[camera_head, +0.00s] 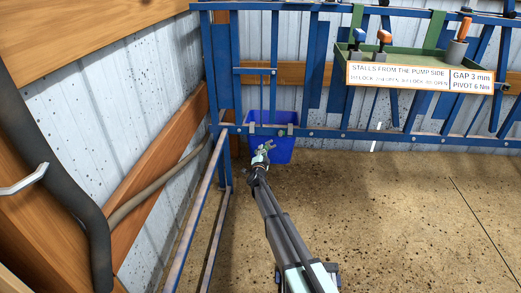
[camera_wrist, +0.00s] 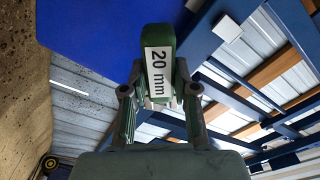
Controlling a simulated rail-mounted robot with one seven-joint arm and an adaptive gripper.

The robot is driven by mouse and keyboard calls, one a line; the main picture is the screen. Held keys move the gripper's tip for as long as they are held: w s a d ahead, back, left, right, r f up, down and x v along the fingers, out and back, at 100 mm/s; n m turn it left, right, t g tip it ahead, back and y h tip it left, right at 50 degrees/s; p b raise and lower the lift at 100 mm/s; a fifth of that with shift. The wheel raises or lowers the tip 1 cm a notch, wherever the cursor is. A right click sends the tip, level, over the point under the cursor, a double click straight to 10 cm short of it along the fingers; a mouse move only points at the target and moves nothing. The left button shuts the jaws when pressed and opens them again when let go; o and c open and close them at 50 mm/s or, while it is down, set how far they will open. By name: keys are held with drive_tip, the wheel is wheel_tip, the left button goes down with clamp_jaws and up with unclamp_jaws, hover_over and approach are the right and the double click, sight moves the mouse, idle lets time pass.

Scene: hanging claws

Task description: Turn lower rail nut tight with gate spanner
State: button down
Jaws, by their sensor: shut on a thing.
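My gripper (camera_wrist: 159,98) is shut on a green handle marked "20 mm", which I take to be the gate spanner (camera_wrist: 159,70). The handle stands between the two fingers, and its far end is not clear in the wrist view. In the head view my gripper (camera_head: 262,156) is in front of the blue bin, just below the lower blue rail (camera_head: 350,134). The spanner is too small there to tell whether it touches a nut. Small pale fittings (camera_head: 290,129) sit on the lower rail, but I cannot tell which is the lower rail nut.
The blue bin (camera_head: 283,154) stands behind my gripper. A blue upright (camera_head: 224,160) and sloping rails stand to its left. The floor (camera_head: 400,220) is clear at right.

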drive_tip(key=d+f+n, duration=0.1)
drive_tip(key=n, duration=0.1)
drive_tip(key=d+f+n+p, duration=0.1)
drive_tip(key=f+n, duration=0.1)
drive_tip(key=shift+s+d, duration=0.15)
drive_tip(key=shift+d, duration=0.15)
drive_tip(key=d+n, duration=0.1)
drive_tip(key=n, duration=0.1)
drive_tip(key=d+f+n+p, duration=0.1)
drive_tip(key=d+n, duration=0.1)
drive_tip(key=d+n+p, duration=0.1)
drive_tip(key=d+n, duration=0.1)
drive_tip(key=shift+s+f+y, duration=0.3)
drive_tip(key=shift+f, duration=0.1)
